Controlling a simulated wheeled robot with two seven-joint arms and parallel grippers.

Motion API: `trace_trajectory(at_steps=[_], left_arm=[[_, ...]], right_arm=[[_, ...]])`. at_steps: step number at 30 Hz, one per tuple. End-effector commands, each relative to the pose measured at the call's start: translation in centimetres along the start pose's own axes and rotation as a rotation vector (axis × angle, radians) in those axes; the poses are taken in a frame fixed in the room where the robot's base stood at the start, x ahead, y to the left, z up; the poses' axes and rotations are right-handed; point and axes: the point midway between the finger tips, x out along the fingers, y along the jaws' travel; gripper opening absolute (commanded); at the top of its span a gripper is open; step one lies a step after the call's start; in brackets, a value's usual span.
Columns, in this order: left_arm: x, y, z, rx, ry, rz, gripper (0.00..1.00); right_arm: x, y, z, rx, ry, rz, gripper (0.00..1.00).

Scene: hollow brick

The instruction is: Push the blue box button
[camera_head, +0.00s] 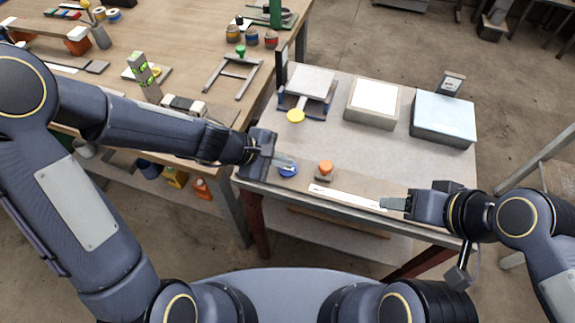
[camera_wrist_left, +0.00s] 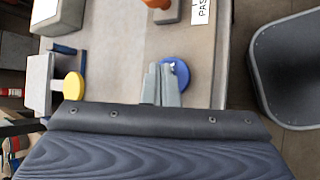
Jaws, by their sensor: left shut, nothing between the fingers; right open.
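A round blue button (camera_head: 288,172) sits near the front left of the grey table. It also shows in the left wrist view (camera_wrist_left: 180,70), partly hidden by the fingers. My left gripper (camera_head: 291,162) is shut and empty, with its fingertips at or just above the blue button. In the left wrist view its fingers (camera_wrist_left: 160,82) overlap the button's left side. I cannot tell whether they touch it. My right gripper (camera_head: 385,204) is open and empty near the table's front edge, right of the white label strip (camera_head: 340,198).
An orange button (camera_head: 325,166) on a small block stands right of the blue one. Two boxes, white-topped (camera_head: 375,97) and pale-blue-topped (camera_head: 443,112), stand at the back. A cluttered wooden bench (camera_head: 190,50) adjoins left.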

Motion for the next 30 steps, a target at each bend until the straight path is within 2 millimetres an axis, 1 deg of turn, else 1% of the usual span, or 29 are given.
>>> trace_trajectory(at_steps=[8, 11, 25, 30], left_arm=[[-0.1, 0.1, 0.1, 0.001, 0.000, 0.000, 0.00], [-0.5, 0.3, 0.3, 0.002, 0.000, 0.000, 0.00], [-3.8, 2.8, 2.7, 0.002, 0.001, 0.001, 0.00], [-4.4, 3.2, 3.1, 0.002, 0.000, 0.001, 0.00]], right_arm=[[-0.1, 0.0, -0.1, 0.000, 0.000, 0.000, 0.53], [-0.5, -0.2, -0.2, 0.000, 0.000, 0.000, 0.53], [-3.9, -1.8, -2.0, 0.000, 0.000, 0.000, 0.53], [-4.5, -2.1, -2.3, 0.000, 0.000, 0.000, 0.53]])
